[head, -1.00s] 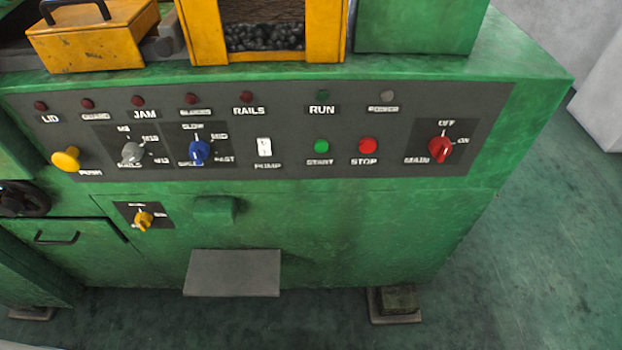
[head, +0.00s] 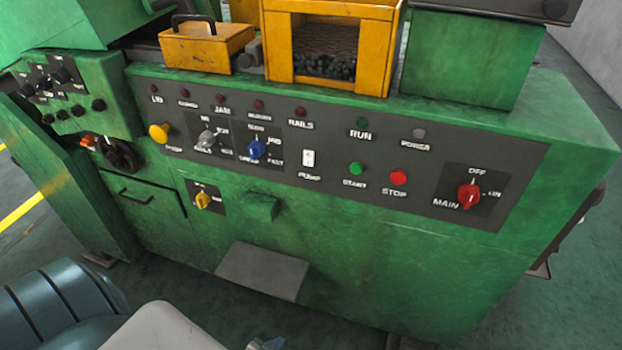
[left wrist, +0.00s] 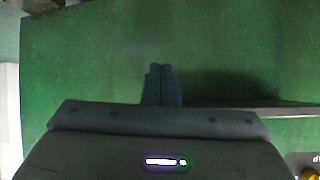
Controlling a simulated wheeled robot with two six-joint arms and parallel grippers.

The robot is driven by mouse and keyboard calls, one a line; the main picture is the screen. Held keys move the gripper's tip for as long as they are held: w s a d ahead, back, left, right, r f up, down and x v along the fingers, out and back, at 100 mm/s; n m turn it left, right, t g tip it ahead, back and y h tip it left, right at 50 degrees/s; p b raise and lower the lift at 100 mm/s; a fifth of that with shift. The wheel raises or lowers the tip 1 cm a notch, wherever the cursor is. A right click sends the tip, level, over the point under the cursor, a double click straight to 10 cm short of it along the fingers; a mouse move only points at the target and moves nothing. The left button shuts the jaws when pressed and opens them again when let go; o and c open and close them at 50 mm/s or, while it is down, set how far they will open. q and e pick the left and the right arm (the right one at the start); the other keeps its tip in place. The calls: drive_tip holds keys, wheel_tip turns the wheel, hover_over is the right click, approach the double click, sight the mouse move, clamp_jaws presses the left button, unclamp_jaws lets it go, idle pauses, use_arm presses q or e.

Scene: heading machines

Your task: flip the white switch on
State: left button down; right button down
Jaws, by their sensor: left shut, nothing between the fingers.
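Which way the rocker is set is too small to tell. My left gripper (head: 265,343) barely shows at the bottom edge of the head view, well below the panel and apart from the switch. In the left wrist view my left gripper (left wrist: 160,70) has its two fingers together and empty, in front of a plain green surface. The switch does not show in the left wrist view. My right gripper is not in view.
Left of the switch is a blue knob (head: 256,150). To its right are the green START button (head: 356,168), the red STOP button (head: 398,177) and the red MAIN knob (head: 468,195). A grey plate (head: 262,271) juts out below the panel. The air before the panel is clear.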

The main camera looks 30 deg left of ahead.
sight(308, 161)
use_arm(q)
drive_tip(key=w+r+t, duration=0.4)
drive_tip(key=w+r, duration=0.4)
drive_tip(key=r, duration=0.4)
drive_tip(key=w+r+n+t+y, duration=0.1)
drive_tip(key=r+t, duration=0.2)
drive_tip(key=r, duration=0.7)
drive_tip(key=w+a+r+n+t+y, duration=0.1)
drive_tip(key=r+t+y, duration=0.1)
drive_tip(key=r, duration=0.9)
drive_tip(key=w+r+n+t+y+p, duration=0.1)
drive_tip(key=r+t, duration=0.4)
drive_tip(key=r, duration=0.6)
drive_tip(key=shift+w+a+r+y, duration=0.15)
drive_tip(key=shift+w+a+y, duration=0.15)
drive_tip(key=shift+y, duration=0.4)
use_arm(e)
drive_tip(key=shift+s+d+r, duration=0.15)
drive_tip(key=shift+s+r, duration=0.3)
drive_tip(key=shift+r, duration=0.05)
